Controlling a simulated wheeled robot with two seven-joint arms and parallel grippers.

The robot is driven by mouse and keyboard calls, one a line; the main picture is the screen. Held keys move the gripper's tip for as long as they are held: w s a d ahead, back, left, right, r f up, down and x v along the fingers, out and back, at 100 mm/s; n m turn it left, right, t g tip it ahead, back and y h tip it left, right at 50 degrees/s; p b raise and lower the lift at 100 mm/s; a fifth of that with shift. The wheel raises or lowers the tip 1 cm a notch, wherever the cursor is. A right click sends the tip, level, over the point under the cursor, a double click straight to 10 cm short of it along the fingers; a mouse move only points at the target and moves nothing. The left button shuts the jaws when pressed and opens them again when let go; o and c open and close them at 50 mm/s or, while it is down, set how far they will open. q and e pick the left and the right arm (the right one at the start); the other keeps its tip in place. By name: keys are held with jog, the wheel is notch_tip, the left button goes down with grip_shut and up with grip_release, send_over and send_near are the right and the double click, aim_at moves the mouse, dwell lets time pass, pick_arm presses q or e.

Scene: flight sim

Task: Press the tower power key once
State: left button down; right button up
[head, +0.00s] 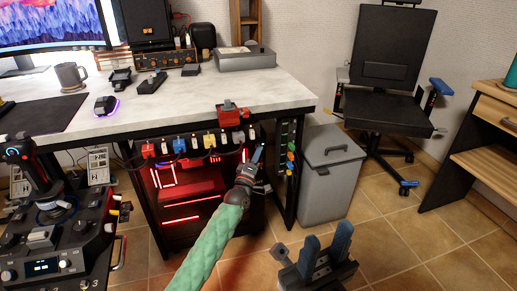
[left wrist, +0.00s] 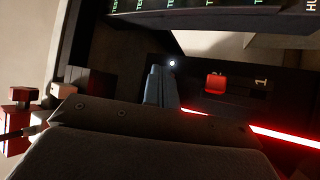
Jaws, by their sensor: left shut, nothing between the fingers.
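The black computer tower (head: 190,205) stands under the desk, glowing red inside. In the left wrist view, its dark panel has a small round white-lit spot (left wrist: 172,63) and a red key (left wrist: 215,82) beside the digit 1. I cannot tell for certain which is the power key. My left gripper (head: 259,153) is shut and empty at the tower's right side. In the left wrist view, its blue-grey fingertips (left wrist: 158,72) are just left of the lit spot; I cannot tell whether they touch the panel. My right gripper (head: 328,243) is open and empty, low over the floor.
The white desk (head: 290,95) overhangs the tower, with a row of coloured plugs (head: 180,145) under its front edge. A grey bin (head: 330,180) stands right of the desk leg. A control console (head: 65,245) is at the left. Tiled floor (head: 400,240) is open at the right.

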pick_arm(q)
jog(key=shift+s, duration=0.1)
jog(key=shift+s+d+p, duration=0.25)
jog(key=shift+s+p, duration=0.3)
jog(key=shift+s, duration=0.2)
jog(key=s+p, duration=0.1)
jog(key=s+d+p, duration=0.1)
jog(key=s, duration=0.1)
jog(key=s+p, duration=0.1)
jog(key=shift+s+d, duration=0.3)
jog(key=shift+s, duration=0.1)
dwell(0.4)
